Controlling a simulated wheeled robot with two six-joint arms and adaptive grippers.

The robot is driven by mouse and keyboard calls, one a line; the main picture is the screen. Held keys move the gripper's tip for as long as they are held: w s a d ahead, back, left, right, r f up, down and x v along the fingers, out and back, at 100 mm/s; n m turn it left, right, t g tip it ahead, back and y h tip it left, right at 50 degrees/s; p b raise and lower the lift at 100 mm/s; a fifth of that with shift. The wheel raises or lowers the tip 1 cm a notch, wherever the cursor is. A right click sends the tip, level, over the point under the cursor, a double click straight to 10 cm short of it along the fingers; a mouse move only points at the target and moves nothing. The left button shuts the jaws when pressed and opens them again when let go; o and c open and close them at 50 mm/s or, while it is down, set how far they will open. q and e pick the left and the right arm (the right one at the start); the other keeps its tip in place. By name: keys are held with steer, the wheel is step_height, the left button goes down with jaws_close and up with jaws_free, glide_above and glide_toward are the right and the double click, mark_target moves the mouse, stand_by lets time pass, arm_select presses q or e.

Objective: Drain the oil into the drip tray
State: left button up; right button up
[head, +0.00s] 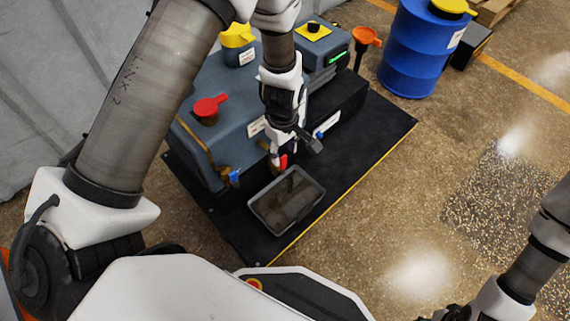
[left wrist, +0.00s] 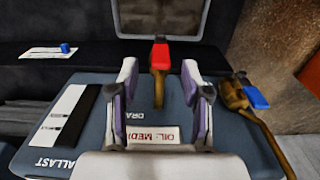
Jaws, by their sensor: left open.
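The dark rectangular drip tray (head: 262,217) lies on the black base plate in front of the grey-blue pump (head: 232,137). The red-handled drain valve (left wrist: 160,57) sticks out from the pump beside a "DRA…" label, partly hidden. My left gripper (head: 279,155) is at this valve, above the tray's far side. In the left wrist view the gripper (left wrist: 160,75) is open, with a finger on each side of the red handle and visible gaps. The tray's rim (left wrist: 140,37) shows beyond the handle. My right gripper (head: 455,313) is only partly visible at the lower edge; its fingers are hidden.
A blue-handled brass valve (left wrist: 255,97) sits close to the right of my left gripper in the wrist view. The pump has a red cap (head: 210,107) and a yellow cap (head: 237,37). An orange funnel (head: 366,37) and blue drum (head: 421,50) stand behind. Floor at right is clear.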

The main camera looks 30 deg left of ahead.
mark_target(283, 157)
arm_select(q)
step_height(283, 157, down, 5)
steer(key=shift+b, duration=0.95)
arm_select(e)
step_height(283, 157, down, 3)
steer(key=shift+r, duration=0.1)
arm_select(q)
steer(key=shift+c, duration=0.4)
jaws_close()
steer(key=shift+s+r, duration=0.1)
arm_select(e)
steer(key=shift+r, duration=0.1)
